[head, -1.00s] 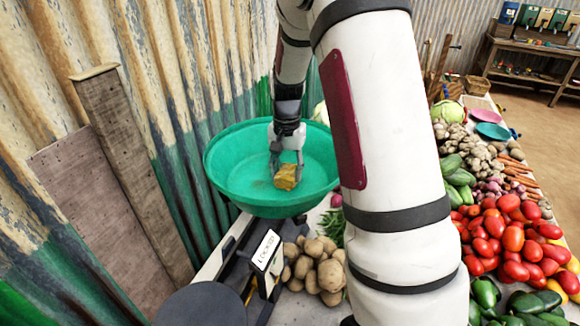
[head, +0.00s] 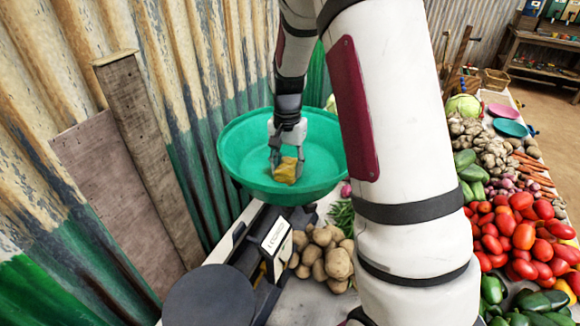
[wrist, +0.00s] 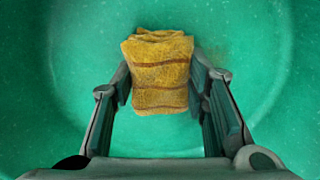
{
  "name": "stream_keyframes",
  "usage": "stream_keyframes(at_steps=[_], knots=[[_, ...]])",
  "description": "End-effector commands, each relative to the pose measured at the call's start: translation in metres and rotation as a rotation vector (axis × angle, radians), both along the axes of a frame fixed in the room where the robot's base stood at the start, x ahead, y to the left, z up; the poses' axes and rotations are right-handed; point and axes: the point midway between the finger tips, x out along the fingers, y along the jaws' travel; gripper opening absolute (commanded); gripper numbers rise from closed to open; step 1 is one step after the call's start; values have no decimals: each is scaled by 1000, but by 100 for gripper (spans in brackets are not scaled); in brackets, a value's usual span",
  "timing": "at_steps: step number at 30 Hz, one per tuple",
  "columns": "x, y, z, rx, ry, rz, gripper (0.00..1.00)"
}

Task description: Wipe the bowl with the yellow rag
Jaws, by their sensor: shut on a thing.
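The green bowl (head: 240,150) is wide and sits on the scale beside the corrugated wall in the head view. Its inside (wrist: 60,110) fills the wrist view, with faint pale specks and a dull brownish smudge near the rag. The yellow rag (head: 286,171) is a folded bundle with brown stripes, and it also shows in the wrist view (wrist: 158,75). My gripper (head: 287,158) points down inside the bowl and is shut on the rag. In the wrist view the fingers (wrist: 160,92) press on both sides of it. The rag appears at the bowl's inner surface; contact underneath is hidden.
The scale (head: 262,245) with a label stands under the bowl. Potatoes (head: 325,258) lie right of it. Tomatoes (head: 520,235), peppers and other vegetables cover the table further right. The corrugated wall (head: 190,90) and wooden planks (head: 140,150) stand close at the left.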

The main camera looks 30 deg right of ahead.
Motion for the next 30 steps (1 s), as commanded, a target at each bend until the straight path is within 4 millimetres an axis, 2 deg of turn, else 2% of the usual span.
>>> stream_keyframes(at_steps=[16,23,30], knots=[[25,-39,1,-4,-4,-4,15],[25,-41,-1,-4,-3,-3,15],[17,-30,1,-2,0,-2,15]])
